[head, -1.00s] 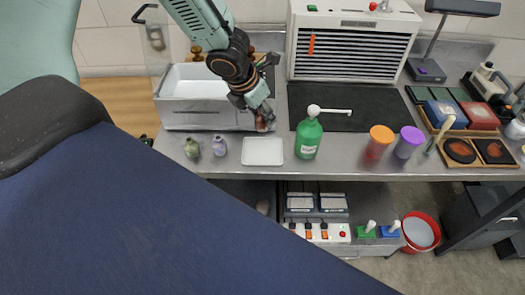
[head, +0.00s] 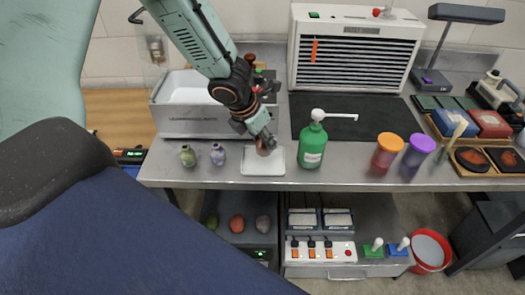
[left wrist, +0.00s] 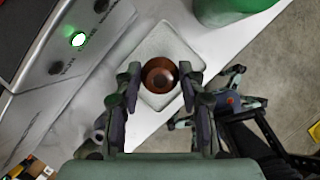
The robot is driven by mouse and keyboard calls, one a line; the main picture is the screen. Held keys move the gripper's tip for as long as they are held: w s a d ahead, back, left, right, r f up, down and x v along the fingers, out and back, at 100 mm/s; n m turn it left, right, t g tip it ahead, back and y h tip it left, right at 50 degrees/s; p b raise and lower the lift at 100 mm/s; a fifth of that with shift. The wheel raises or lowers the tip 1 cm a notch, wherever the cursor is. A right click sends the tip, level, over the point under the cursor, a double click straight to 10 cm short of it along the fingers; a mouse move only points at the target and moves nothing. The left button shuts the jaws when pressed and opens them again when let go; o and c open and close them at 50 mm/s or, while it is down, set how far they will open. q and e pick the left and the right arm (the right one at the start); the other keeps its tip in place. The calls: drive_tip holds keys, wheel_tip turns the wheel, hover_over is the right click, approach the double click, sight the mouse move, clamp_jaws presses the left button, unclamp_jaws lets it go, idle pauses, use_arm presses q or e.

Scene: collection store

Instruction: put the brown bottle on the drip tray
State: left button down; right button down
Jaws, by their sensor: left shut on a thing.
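The brown bottle (head: 264,151) is upright in my left gripper (head: 262,146), which is shut on it. In the left wrist view the bottle's round top (left wrist: 160,75) sits between the two fingers of my left gripper (left wrist: 160,88). The white drip tray (head: 263,169) lies flat on the steel bench, and the bottle is over it; the tray also shows in the left wrist view (left wrist: 163,42). I cannot tell whether the bottle's base touches the tray. My right gripper (left wrist: 208,98) shows beyond the bench edge with its fingers apart, empty.
A green pump bottle (head: 312,147) stands just right of the tray. A metal bath (head: 190,125) is behind. Orange (head: 386,153) and purple (head: 419,151) cups stand farther right.

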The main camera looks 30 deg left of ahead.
sight(260, 144)
use_arm(q)
wheel_tip(260, 144, down, 3)
drive_tip(key=shift+s+r+b, duration=0.1)
drive_tip(key=shift+b, duration=1.15)
drive_tip(key=shift+f, duration=0.25)
drive_tip(key=shift+f, duration=0.1)
drive_tip(key=c, duration=1.2)
unclamp_jaws()
drive_tip(key=o, duration=0.4)
